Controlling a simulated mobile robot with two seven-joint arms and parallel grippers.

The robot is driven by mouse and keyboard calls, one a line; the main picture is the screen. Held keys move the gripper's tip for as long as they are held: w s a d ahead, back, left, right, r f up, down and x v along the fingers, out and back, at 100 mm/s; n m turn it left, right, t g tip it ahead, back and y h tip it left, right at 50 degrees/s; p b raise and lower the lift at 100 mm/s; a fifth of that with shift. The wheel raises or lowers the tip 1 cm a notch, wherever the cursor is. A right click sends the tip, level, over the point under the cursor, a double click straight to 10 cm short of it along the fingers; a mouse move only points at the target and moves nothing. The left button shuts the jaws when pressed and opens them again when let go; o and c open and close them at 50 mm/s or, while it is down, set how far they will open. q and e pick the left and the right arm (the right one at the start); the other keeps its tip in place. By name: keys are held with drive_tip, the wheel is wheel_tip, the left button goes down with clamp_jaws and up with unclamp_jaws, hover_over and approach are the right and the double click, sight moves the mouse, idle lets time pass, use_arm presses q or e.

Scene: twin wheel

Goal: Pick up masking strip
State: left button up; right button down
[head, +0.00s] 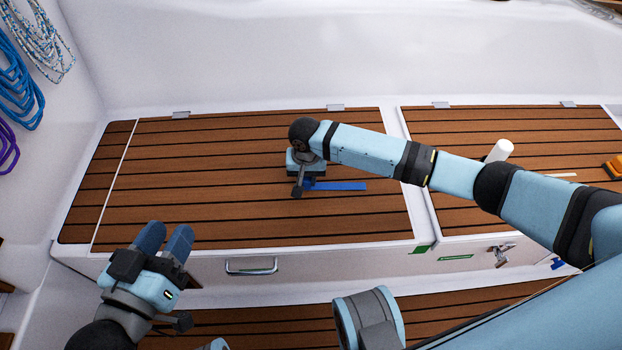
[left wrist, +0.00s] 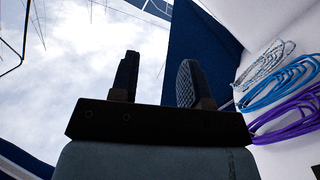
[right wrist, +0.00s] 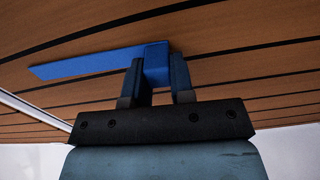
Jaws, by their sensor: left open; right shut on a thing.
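The masking strip (head: 340,185) is a flat blue band on the left wooden locker lid (head: 220,215). In the right wrist view the strip (right wrist: 100,63) runs left along the planks, and its right end has a blue tab that stands between my fingers. My right gripper (head: 308,183) points down at the strip's left end in the head view; its fingers are mostly hidden there. In the right wrist view the right gripper (right wrist: 157,68) is shut on the tab. My left gripper (head: 165,237) is open and empty, in front of the locker's left part.
A white cylinder (head: 499,151) and an orange object (head: 614,167) are on the right lid (head: 520,126). A metal handle (head: 251,267) and a latch (head: 501,255) are on the locker front. Coiled ropes (head: 18,85) hang at the left wall. Most of the left lid is clear.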

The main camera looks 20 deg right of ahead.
use_arm(q)
wheel_tip(320, 180, up, 8)
drive_tip(key=a+n+t+p, duration=0.1)
drive_tip(key=t+p, duration=0.2)
drive_tip(key=p, duration=0.5)
drive_tip(key=shift+a+f+y, duration=0.15)
drive_tip(key=shift+a+y, duration=0.1)
drive_tip(key=shift+y, duration=0.15)
use_arm(e)
wheel_tip(320, 180, up, 20)
use_arm(q)
drive_tip(key=shift+s, duration=0.1)
